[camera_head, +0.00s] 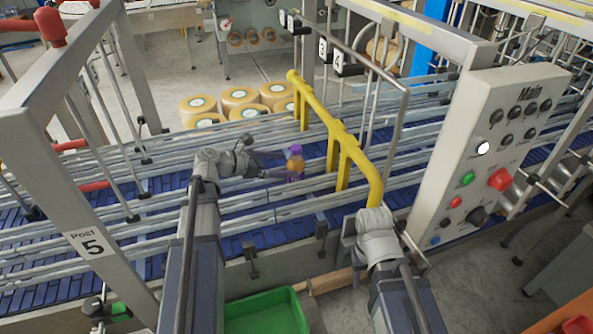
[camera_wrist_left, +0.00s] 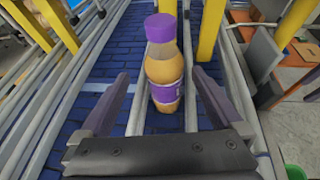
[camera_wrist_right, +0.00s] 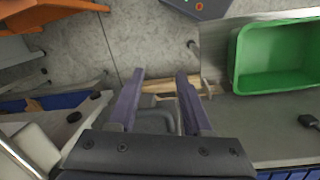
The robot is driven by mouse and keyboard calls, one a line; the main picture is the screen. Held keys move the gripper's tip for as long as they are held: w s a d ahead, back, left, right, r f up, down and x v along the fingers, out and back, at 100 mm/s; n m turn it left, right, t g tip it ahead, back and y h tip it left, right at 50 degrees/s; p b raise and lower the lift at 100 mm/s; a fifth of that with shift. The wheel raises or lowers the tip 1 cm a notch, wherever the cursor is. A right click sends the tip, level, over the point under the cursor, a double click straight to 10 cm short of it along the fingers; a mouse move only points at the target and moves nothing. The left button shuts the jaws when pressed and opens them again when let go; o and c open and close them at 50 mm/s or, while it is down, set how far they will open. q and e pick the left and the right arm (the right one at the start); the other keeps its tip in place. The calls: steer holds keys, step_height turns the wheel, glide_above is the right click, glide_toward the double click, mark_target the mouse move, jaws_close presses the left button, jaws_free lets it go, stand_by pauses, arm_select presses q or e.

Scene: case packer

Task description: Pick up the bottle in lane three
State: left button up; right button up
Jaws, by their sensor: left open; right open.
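The bottle (camera_head: 296,165) has a purple cap, a purple label and orange-yellow contents. It stands upright on the blue conveyor among the lane rails. My left gripper (camera_head: 281,164) is open, with its fingers reaching toward the bottle. In the left wrist view the bottle (camera_wrist_left: 164,65) is just ahead of and between the open fingers of my left gripper (camera_wrist_left: 160,100). I cannot tell whether either finger touches it. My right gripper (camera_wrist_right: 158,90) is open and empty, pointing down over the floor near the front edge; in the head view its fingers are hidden.
A yellow guard rail (camera_head: 341,143) crosses the lanes just right of the bottle. A control panel (camera_head: 487,150) marked Main stands at the right. A green bin (camera_head: 270,312) sits in front of the conveyor. A post (camera_head: 75,220) labelled 5 stands at the left.

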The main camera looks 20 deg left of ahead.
mark_target(304, 163)
arm_select(q)
steer(key=shift+x, duration=1.15)
steer(key=shift+w+d, duration=0.15)
steer(key=shift+d, duration=0.1)
steer(key=x, duration=0.2)
steer(key=b+x, duration=0.1)
steer(key=x, duration=0.1)
steer(key=shift+d+r+b, duration=0.1)
steer(key=shift+d+b, duration=0.2)
steer(key=shift+d, duration=0.15)
steer(key=shift+r, duration=0.1)
jaws_close()
